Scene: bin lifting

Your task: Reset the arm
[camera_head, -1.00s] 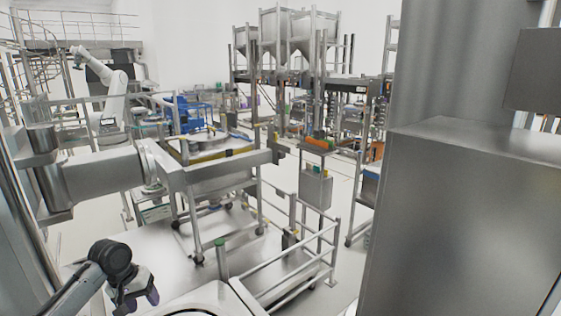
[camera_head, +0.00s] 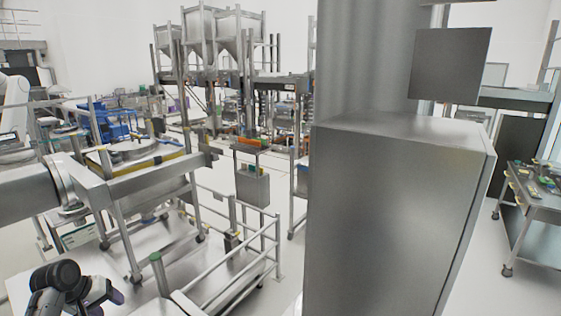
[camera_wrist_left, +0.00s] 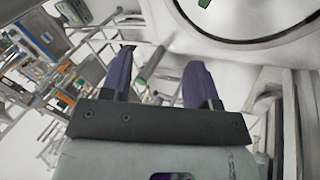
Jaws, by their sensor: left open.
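My left gripper (camera_head: 104,296) is at the bottom left of the head view, at the end of a dark, rounded arm link (camera_head: 55,278). Its purple fingertips show only partly there. In the left wrist view the same gripper (camera_wrist_left: 158,76) has two purple fingers standing wide apart, with nothing held between them. It hangs in free space, apart from the rail and trolley beyond it. My right arm and gripper are not in either view.
A large steel cabinet (camera_head: 395,215) fills the middle right. A metal guard rail (camera_head: 235,270) and a wheeled steel frame (camera_head: 140,190) stand beyond the gripper. A trolley with small items (camera_head: 535,195) stands at far right. Open floor (camera_head: 480,290) lies before it.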

